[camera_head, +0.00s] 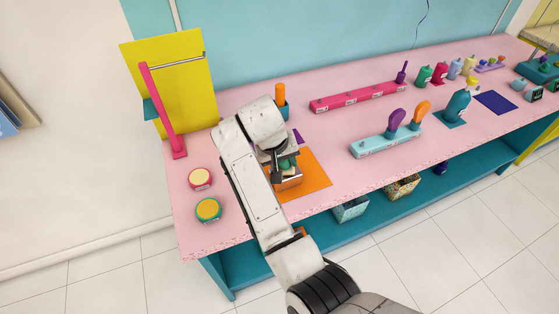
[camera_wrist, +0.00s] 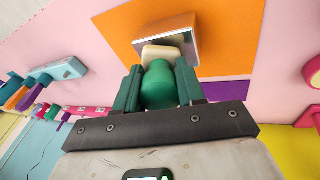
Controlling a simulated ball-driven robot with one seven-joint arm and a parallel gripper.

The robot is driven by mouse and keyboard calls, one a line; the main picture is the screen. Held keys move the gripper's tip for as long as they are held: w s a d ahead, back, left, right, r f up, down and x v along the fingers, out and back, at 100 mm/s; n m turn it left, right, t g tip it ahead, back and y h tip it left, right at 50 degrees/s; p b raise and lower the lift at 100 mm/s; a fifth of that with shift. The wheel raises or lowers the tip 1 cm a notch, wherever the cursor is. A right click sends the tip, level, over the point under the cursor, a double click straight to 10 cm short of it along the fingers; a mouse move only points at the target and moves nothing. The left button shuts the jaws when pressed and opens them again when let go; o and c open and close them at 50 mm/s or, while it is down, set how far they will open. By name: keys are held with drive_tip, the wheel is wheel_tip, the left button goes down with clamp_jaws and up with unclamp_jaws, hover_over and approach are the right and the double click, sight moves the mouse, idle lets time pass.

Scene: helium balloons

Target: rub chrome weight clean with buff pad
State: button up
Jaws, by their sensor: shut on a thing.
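The buff pad has a green rounded handle (camera_wrist: 158,85) and a cream pad (camera_wrist: 161,54) at its end. My gripper (camera_wrist: 158,88) is shut on the green handle, with a dark green finger on each side. The chrome weight (camera_wrist: 182,24) is a shiny block on the orange mat (camera_wrist: 222,58). In the head view the chrome weight (camera_head: 289,183) sits under my gripper (camera_head: 284,164), partly hidden by my arm. The cream pad overlaps the chrome weight in the wrist view; I cannot tell whether they touch. No marks on the weight can be made out.
Two round tins, one pink (camera_head: 200,178) and one green (camera_head: 209,209), stand left on the pink table (camera_head: 240,105). A yellow panel (camera_head: 182,85) and a teal cup (camera_head: 282,107) stand behind. A light blue rack (camera_head: 384,144) is to the right. Bare tabletop lies between.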

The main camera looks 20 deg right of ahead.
drive_tip(key=shift+a, duration=2.55)
drive_tip(key=shift+f, duration=0.15)
